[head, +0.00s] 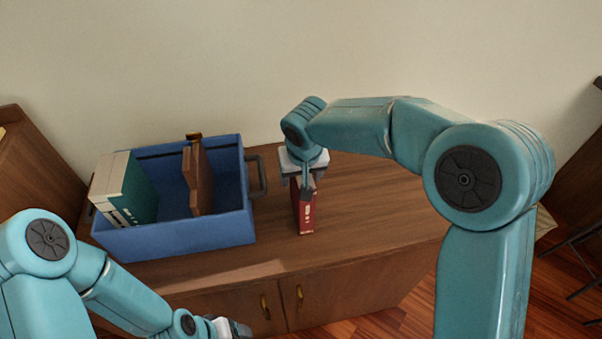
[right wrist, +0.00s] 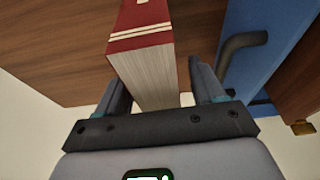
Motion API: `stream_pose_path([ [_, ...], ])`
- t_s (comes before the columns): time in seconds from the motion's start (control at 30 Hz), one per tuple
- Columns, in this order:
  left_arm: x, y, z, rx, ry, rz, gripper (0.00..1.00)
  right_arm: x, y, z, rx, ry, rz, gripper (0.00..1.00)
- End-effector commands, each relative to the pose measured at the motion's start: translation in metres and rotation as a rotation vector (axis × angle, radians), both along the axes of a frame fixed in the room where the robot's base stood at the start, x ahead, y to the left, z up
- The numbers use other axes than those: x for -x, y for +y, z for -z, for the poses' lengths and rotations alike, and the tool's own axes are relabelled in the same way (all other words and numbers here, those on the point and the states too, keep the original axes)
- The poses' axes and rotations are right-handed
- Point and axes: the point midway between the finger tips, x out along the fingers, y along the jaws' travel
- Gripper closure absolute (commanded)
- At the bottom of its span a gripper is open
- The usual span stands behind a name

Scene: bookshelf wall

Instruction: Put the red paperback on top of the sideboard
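The red paperback (head: 306,214) stands upright on the wooden sideboard (head: 375,205), to the right of the blue crate. My right gripper (head: 306,184) is over it from above, with its fingers either side of the book. In the right wrist view the paperback (right wrist: 148,65) shows its red cover and pale pages between the fingers of my right gripper (right wrist: 160,88). A gap shows between the book and the right-hand finger, so the gripper looks open around it. My left gripper (head: 232,328) is low at the picture's bottom edge, its fingers partly cut off.
The blue crate (head: 180,238) stands on the sideboard's left part, holding a teal and white book (head: 122,190) and a brown one (head: 198,180). Its dark handle (head: 258,175) faces the paperback. The sideboard top right of the paperback is clear. A wall stands behind.

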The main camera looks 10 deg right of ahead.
Motion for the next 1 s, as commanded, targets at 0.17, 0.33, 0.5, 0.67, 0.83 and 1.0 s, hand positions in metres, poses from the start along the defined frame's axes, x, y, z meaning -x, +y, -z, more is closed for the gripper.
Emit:
stream_pose_path([
  [0.17, 0.0, 0.0, -0.005, 0.0, 0.0, 0.0, 0.27, 0.0, 0.0, -0.005, 0.0, 0.0, 0.0, 0.32],
  [0.33, 0.0, 0.0, -0.001, 0.0, 0.0, 0.0, 0.27, 0.006, 0.0, -0.03, -0.002, -0.006, 0.0, 0.32],
  [0.5, 0.0, 0.0, 0.0, 0.0, 0.0, 0.0, 0.27, 0.017, 0.0, -0.07, -0.002, -0.006, 0.0, 0.32],
  [0.67, 0.0, 0.0, 0.0, 0.0, 0.0, 0.0, 0.27, 0.026, 0.001, -0.1, -0.002, -0.003, -0.001, 0.32],
  [0.83, 0.0, 0.0, 0.0, 0.0, 0.0, 0.0, 0.27, 0.03, 0.001, -0.116, 0.0, -0.002, -0.001, 0.32],
  [1.0, 0.0, 0.0, 0.0, 0.0, 0.0, 0.0, 0.27, 0.032, 0.0, -0.119, 0.0, 0.0, 0.0, 0.32],
])
